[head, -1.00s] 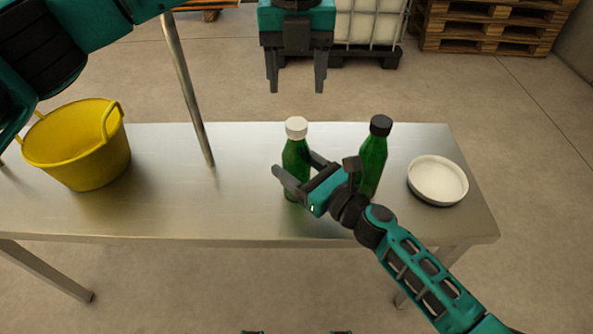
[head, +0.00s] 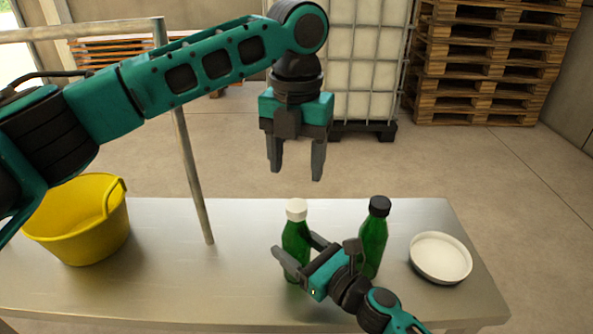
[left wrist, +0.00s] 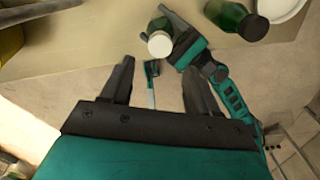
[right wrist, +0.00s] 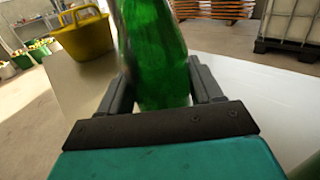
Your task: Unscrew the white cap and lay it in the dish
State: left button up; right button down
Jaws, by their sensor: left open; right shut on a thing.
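A green bottle with the white cap (head: 296,209) stands upright on the metal table. My right gripper (head: 303,258) is shut on the body of this green bottle (head: 294,238), which also fills the middle of the right wrist view (right wrist: 155,55). My left gripper (head: 296,170) is open and empty, pointing down above the white cap and apart from it. The left wrist view shows the white cap (left wrist: 160,44) beyond the fingertips. The dish (head: 440,257), white, round and shallow, stands at the table's right end and looks empty.
A second green bottle with a black cap (head: 378,206) stands just right of my right gripper. A yellow bucket (head: 78,225) stands at the table's left, with a metal post (head: 190,170) near it.

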aim_at(296, 205)
pick_arm(q)
jog(key=shift+f+m, duration=0.4)
jog(key=shift+f, duration=0.1)
notch_tip(296, 205, down, 7)
